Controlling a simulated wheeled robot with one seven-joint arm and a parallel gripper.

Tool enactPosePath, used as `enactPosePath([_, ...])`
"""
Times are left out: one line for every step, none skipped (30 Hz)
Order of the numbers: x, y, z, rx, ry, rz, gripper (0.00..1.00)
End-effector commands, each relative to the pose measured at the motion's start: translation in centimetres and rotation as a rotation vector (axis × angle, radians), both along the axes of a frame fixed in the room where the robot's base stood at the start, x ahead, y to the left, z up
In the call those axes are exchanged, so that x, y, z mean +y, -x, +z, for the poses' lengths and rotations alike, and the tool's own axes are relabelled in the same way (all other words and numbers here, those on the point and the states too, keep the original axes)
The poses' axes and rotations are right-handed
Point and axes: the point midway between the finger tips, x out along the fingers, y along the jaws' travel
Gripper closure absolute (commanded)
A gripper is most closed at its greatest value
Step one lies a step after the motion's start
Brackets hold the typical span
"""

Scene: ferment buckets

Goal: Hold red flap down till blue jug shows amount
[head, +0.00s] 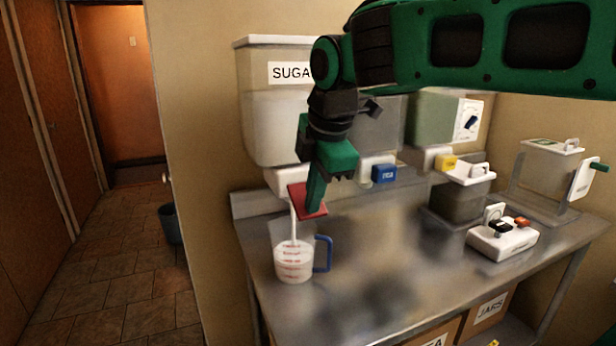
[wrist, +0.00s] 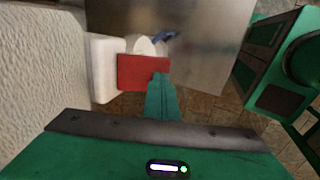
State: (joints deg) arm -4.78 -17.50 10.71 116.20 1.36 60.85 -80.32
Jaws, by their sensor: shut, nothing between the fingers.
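The red flap (head: 312,200) is at the outlet under the white dispenser labelled "SUGA…" (head: 275,100). My gripper (head: 314,208) is shut with nothing between its fingers, its tip against the flap. The wrist view also shows the fingertip (wrist: 160,78) at the edge of the red flap (wrist: 140,72). A white stream (head: 293,222) falls from the outlet into the clear jug with the blue handle (head: 325,254). The jug stands upright on the steel counter and holds white contents around its red marks, too small to read. In the wrist view the flap and stream hide most of the jug.
Farther right are dispensers with a blue flap (head: 384,173) and a yellow flap (head: 446,162). A white device with a black and an orange part (head: 502,240) stands on the counter (head: 400,285). Labelled boxes (head: 487,312) sit below.

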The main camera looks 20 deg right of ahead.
Motion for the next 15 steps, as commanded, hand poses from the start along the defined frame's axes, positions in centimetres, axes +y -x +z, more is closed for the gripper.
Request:
enactPosePath([-0.1, 0.1, -0.6, 0.013, 0.003, -0.001, 1.0])
enactPosePath([-0.1, 0.1, -0.6, 0.013, 0.003, -0.001, 1.0])
enactPosePath([-0.1, 0.1, -0.6, 0.013, 0.003, -0.001, 1.0])
enactPosePath([-0.1, 0.1, -0.5, 0.013, 0.003, -0.001, 1.0])
enactPosePath([-0.1, 0.1, -0.4, 0.012, 0.003, -0.001, 1.0])
enactPosePath([-0.1, 0.2, -0.2, 0.012, 0.002, 0.0, 1.0])
enactPosePath([-0.1, 0.3, 0.0, 0.011, 0.002, 0.0, 1.0])
enactPosePath([0.0, 0.4, 0.3, 0.011, 0.002, 0.001, 1.0])
enactPosePath([0.0, 0.6, 0.7, 0.008, 0.002, 0.001, 1.0])
enactPosePath([0.0, 0.7, 1.2, 0.006, 0.001, 0.002, 1.0])
enactPosePath([0.0, 0.9, 1.6, 0.006, 0.001, 0.002, 1.0])
enactPosePath([0.0, 1.2, 2.3, 0.003, 0.001, 0.002, 1.0])
enactPosePath([0.0, 1.4, 2.9, 0.001, 0.0, 0.003, 1.0])
enactPosePath([0.0, 1.6, 3.5, 0.0, 0.0, 0.004, 1.0])
enactPosePath([-0.1, 2.1, 4.2, 0.0, 0.0, 0.003, 1.0])
